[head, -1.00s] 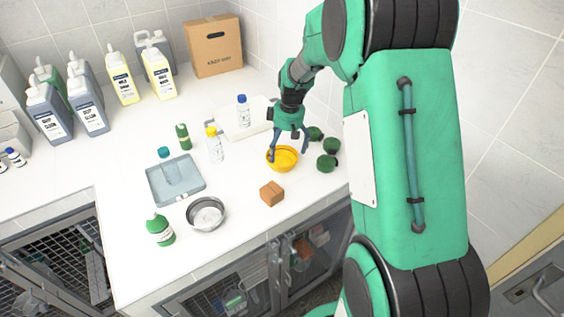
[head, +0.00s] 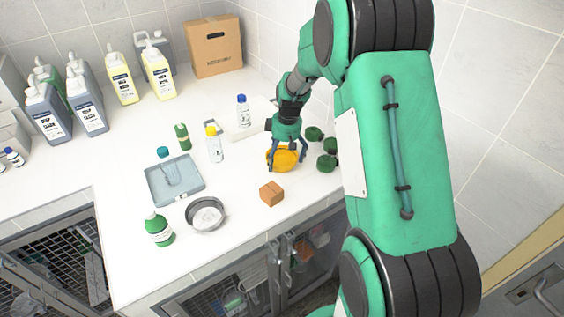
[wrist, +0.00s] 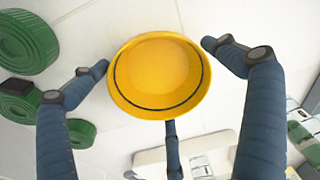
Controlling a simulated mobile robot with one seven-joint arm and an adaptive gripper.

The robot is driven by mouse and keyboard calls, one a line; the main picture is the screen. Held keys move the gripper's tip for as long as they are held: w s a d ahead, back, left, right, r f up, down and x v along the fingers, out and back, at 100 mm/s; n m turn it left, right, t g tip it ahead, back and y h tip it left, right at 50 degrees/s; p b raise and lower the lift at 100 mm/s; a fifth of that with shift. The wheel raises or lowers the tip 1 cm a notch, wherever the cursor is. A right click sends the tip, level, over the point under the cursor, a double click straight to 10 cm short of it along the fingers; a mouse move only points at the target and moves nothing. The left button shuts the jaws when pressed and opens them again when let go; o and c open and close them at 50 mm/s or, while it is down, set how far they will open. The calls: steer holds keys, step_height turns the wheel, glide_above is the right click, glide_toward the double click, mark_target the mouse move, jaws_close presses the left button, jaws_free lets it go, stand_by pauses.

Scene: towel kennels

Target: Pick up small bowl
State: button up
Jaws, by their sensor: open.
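A small yellow bowl (head: 283,160) is on the white counter near its front edge, right of the middle. In the wrist view the bowl (wrist: 158,75) shows its inside, with a dark line near the rim. My gripper (head: 285,150) is open, right above the bowl with its fingers spread around it. In the wrist view the gripper (wrist: 155,60) has one finger left of the bowl, one right and one below, with small gaps showing at the sides. Parts of the bowl are hidden by the fingers in the head view, and I cannot tell whether it is tilted.
Green rolls (head: 327,163) lie close right of the bowl. A brown block (head: 271,194) is in front, and a metal bowl (head: 190,217) stands to the left. A white tray (head: 262,106) with a bottle (head: 243,112) is behind. A yellow-capped bottle (head: 215,146) stands left.

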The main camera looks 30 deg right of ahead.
mark_target(282, 163)
steer(key=c, duration=0.8)
steer(key=shift+r, duration=0.15)
steer(key=shift+c, duration=0.2)
step_height(282, 163, up, 10)
steer(key=p, duration=0.1)
stand_by(0.6)
